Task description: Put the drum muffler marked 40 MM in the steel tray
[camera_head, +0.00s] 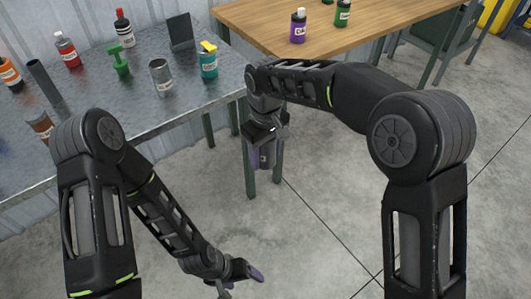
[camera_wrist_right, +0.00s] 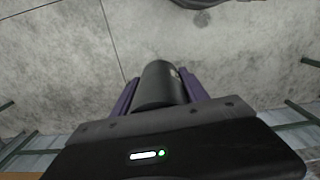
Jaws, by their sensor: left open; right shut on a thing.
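My right gripper (camera_head: 262,150) is shut on a dark grey cylinder, a drum muffler (camera_wrist_right: 160,86). It holds the muffler in the air over the floor, between the two tables. In the right wrist view the muffler lies between the two purple fingers, and a small pale label shows at its far right edge, too small to read. I cannot tell whether it is the one marked 40 MM. My left gripper (camera_head: 240,284) is open and empty, low over the floor at the bottom of the head view. I cannot make out a steel tray in either view.
A metal-topped table (camera_head: 120,118) at the left carries several bottles, a grey can (camera_head: 160,77), a dark tube (camera_head: 43,82) and a dark upright panel (camera_head: 180,31). A wooden table (camera_head: 380,32) at the back holds a purple bottle (camera_head: 298,27). The floor between is clear.

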